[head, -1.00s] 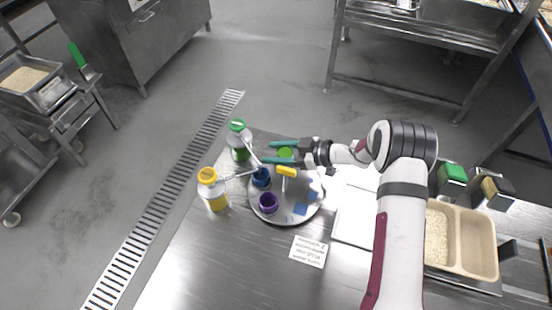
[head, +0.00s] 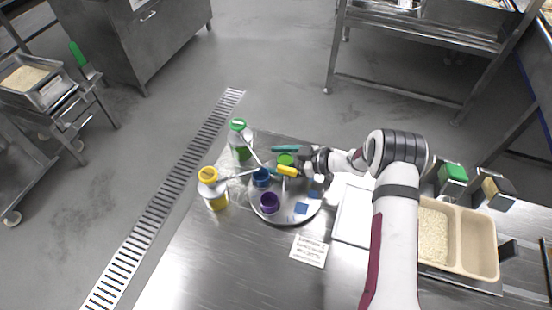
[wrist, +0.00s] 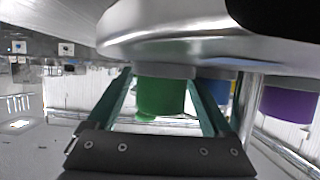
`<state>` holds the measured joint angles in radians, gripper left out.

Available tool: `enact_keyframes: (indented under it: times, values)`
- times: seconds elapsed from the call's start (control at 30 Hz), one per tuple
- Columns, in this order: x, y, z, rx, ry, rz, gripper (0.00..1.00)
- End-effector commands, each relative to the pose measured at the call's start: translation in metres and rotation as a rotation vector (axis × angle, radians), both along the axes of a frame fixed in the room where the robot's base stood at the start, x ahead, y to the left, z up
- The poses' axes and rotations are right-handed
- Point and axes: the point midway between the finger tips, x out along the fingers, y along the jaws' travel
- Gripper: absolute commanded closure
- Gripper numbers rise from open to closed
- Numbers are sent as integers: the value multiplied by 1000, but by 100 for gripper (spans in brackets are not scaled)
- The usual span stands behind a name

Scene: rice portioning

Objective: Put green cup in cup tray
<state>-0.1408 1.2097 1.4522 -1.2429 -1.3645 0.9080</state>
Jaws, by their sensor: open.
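The green cup (head: 285,159) is at the far side of the round grey cup tray (head: 258,211) in the head view. In the wrist view, the green cup (wrist: 160,97) is between the two teal fingers of my gripper (wrist: 160,100), with gaps at its sides. A grey collar joins it to the tray (wrist: 190,30), as with the blue and purple cups. My gripper (head: 286,158) is open around the cup in the head view.
Blue (head: 261,177) and purple (head: 269,202) cups stand in the tray. Green-capped (head: 240,140) and yellow-capped (head: 212,188) bottles stand close on the left. A label card (head: 309,250) lies in front; a rice container (head: 458,240) is at right. The front table area is clear.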

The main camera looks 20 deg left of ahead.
Motion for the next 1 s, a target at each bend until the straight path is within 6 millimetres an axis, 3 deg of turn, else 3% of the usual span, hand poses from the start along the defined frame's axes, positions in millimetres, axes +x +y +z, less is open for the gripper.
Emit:
enact_keyframes:
  times: [0.17, 0.5, 0.7, 0.93, 1.0]
  values:
    - [1, -18, 8, 0, 0, -2, 15]
    - [0, -97, 40, 0, -2, -5, 15]
    - [-1, -135, 56, 0, -2, -2, 15]
    - [-1, -146, 61, -1, 0, -2, 15]
    - [11, -146, 70, -15, -23, -56, 15]
